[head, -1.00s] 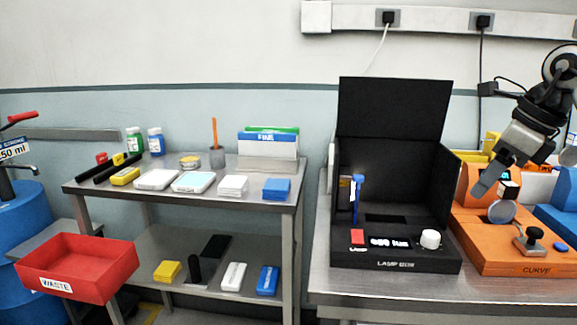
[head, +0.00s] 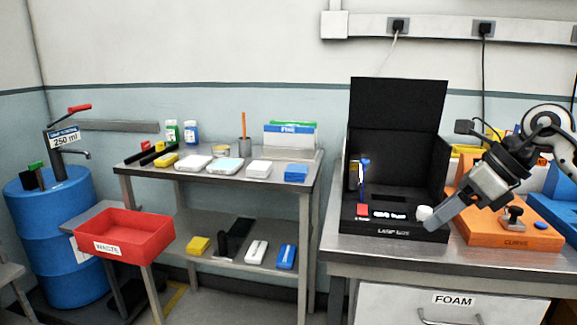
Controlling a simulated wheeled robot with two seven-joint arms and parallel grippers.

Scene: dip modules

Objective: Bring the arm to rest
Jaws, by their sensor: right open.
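My right gripper (head: 446,214) comes in from the right. Its fingers point down and left, close to the white knob (head: 424,213) at the right front of the black lamp box (head: 395,228). It is open, and I see nothing held in it. I cannot tell whether a finger touches the lamp box. My left gripper does not show.
An orange curve station (head: 500,235) stands right of the lamp box, partly behind my arm. A steel shelf cart (head: 230,182) with several small boxes stands to the left. A red waste bin (head: 125,237) and a blue drum (head: 75,270) are farther left.

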